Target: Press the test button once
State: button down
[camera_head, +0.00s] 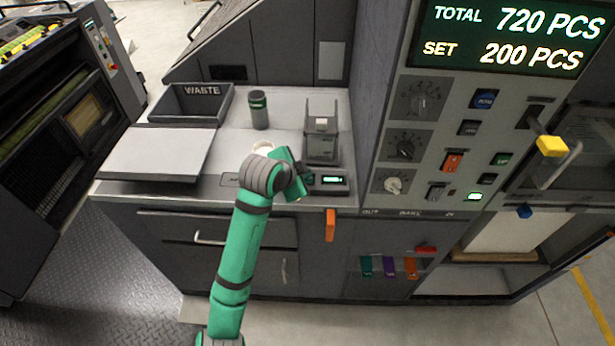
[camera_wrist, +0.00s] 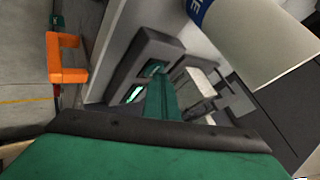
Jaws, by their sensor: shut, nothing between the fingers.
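A small dark tester (camera_head: 330,186) with a lit display sits on the counter near its front edge, below a grey stand. In the wrist view the tester (camera_wrist: 130,70) shows the lit display (camera_wrist: 134,93) and a green button (camera_wrist: 154,68) beside it. No label on the button is legible. My gripper (camera_wrist: 161,97) is shut and empty, and its green fingers point at the tester near that button. They overlap it in the picture; I cannot tell whether they touch. In the head view my wrist hides the tester's left end.
The grey stand (camera_head: 321,145) rises just behind the tester. A green-grey cylinder (camera_head: 258,108) and a waste tray (camera_head: 190,104) are farther back. A white cylinder with a blue band (camera_wrist: 262,40) is close by. An orange handle (camera_head: 330,225) hangs at the front edge. The control panel (camera_head: 440,135) stands right.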

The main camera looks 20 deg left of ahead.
dwell(0.4)
jog(key=shift+r, duration=0.85)
jog(key=shift+r, duration=0.1)
notch_tip(320, 180, up, 5)
jog(key=shift+f, duration=0.1)
dwell(1.0)
